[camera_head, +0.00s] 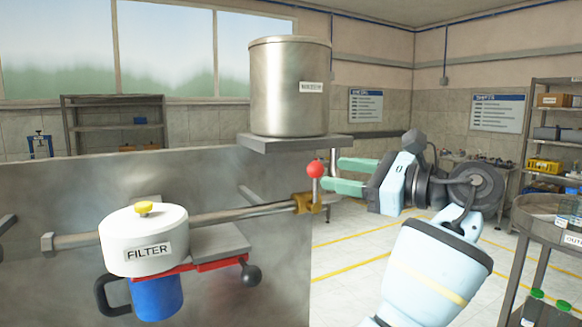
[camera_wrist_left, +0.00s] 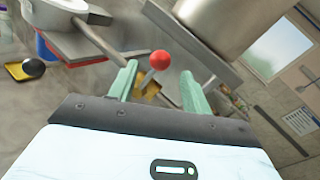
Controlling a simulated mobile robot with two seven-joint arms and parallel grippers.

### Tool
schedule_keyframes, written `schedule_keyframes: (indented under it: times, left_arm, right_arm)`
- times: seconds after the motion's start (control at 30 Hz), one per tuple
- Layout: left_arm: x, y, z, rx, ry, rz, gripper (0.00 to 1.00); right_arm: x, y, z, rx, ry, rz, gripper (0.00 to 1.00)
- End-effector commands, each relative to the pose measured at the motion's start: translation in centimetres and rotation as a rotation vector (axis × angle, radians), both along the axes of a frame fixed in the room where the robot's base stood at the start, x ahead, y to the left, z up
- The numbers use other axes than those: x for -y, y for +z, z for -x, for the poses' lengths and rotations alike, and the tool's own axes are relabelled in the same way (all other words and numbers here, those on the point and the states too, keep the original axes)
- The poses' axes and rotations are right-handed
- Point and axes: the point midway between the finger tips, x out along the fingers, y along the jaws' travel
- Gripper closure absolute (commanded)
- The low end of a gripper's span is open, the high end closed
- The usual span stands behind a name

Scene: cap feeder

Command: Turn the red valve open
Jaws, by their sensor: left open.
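The red valve is a red ball knob (camera_head: 315,169) on a short upright lever above a brass valve body (camera_head: 305,203) at the right end of a metal pipe. My left gripper (camera_head: 330,168) is open, its two green fingers pointing left at the knob. In the left wrist view the red knob (camera_wrist_left: 160,60) shows in the gap between the fingertips (camera_wrist_left: 158,80), with the lever slanting down from it to the brass body (camera_wrist_left: 150,88). I cannot tell whether a finger touches the lever. My right gripper is not in view.
A steel tank (camera_head: 290,88) stands on a shelf (camera_head: 294,143) just above the valve. A white filter housing (camera_head: 143,240) with a blue cup (camera_head: 157,297) and a black-knobbed red lever (camera_head: 215,264) hangs left on the metal panel. A cart (camera_head: 545,212) stands at right.

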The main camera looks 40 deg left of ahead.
Motion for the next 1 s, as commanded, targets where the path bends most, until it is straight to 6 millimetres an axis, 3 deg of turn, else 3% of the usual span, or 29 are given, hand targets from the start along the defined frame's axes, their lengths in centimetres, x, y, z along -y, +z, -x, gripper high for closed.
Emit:
schedule_keyframes:
  times: [0.33, 0.8, 1.0]
  left_arm:
    - [-0.5, 0.0, 0.1, 0.001, 0.000, 0.000, 0.51]
    - [-6.7, 0.1, 0.7, 0.003, 0.002, 0.000, 0.51]
    - [-7.7, 0.0, 0.7, 0.001, -0.001, 0.000, 0.51]
  right_arm:
    - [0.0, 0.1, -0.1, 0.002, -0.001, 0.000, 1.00]
    - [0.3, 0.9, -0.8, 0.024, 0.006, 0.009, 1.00]
    - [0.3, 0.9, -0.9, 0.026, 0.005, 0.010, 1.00]
